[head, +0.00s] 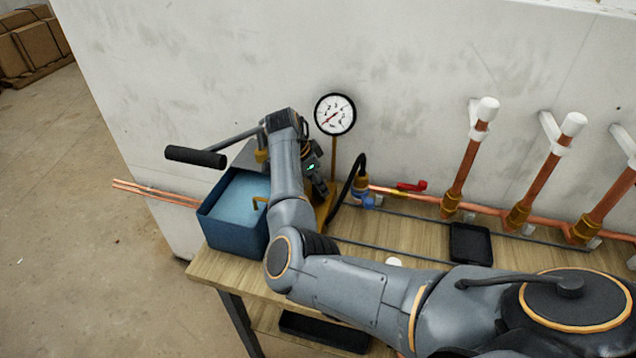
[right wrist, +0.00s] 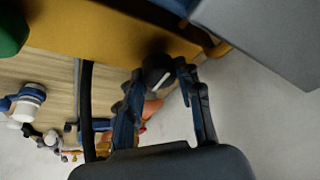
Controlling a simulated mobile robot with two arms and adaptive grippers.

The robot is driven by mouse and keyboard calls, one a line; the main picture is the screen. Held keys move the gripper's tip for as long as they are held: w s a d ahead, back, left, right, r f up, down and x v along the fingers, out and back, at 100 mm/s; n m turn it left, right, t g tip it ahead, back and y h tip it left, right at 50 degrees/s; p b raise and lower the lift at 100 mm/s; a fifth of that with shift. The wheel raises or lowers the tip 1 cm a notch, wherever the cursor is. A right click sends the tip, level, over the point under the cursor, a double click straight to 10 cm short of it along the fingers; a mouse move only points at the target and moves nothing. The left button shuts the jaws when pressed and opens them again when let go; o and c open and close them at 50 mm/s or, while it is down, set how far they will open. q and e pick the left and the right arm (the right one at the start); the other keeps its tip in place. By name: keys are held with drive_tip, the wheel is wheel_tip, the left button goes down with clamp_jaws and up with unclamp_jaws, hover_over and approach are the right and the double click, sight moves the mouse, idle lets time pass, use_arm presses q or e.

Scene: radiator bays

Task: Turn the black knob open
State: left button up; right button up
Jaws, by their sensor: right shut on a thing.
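The black knob (right wrist: 158,72), with a white line on its face, shows in the right wrist view beside a yellow-orange body (right wrist: 110,28). My right gripper (right wrist: 160,78) is shut on it, one finger on each side. In the head view my right gripper (head: 316,178) is beside the test pump, below the round gauge (head: 335,114); the arm and gripper hide the knob there. The pump has a blue water tank (head: 225,231) and a lever with a black grip (head: 196,156). My left gripper is not in view.
A black hose (head: 357,172) runs from the pump to a blue fitting (head: 363,198). Copper risers (head: 466,165) with white caps stand along the wall, near a red handle (head: 411,186). A black tray (head: 471,244) lies on the wooden bench (head: 217,266).

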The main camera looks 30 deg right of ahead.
drive_tip(key=shift+s+r+n+p, duration=0.1)
drive_tip(key=shift+r+n+p, duration=0.1)
drive_tip(key=shift+n+p, duration=0.5)
drive_tip(key=n+t+p, duration=0.1)
drive_tip(key=n+p, duration=0.2)
drive_tip(key=p, duration=0.1)
drive_tip(key=n+t+y+p, duration=0.1)
drive_tip(key=n+p, duration=0.3)
drive_tip(key=p, duration=0.1)
drive_tip(key=n+t+p, duration=0.2)
drive_tip(key=n+p, duration=0.1)
drive_tip(key=p, duration=0.2)
drive_tip(key=shift+s+d+n+y, duration=0.15)
drive_tip(key=shift+n+y, duration=0.25)
drive_tip(key=shift+n+y+p, duration=0.5)
drive_tip(key=shift+n+p, duration=0.65)
drive_tip(key=shift+n, duration=0.05)
drive_tip(key=shift+f+n+t+y+p, duration=0.2)
drive_tip(key=shift+n+t+y+p, duration=0.35)
drive_tip(key=shift+n, duration=1.05)
drive_tip(key=o, duration=1.1)
drive_tip(key=shift+o, duration=0.2)
drive_tip(key=shift+r, duration=0.1)
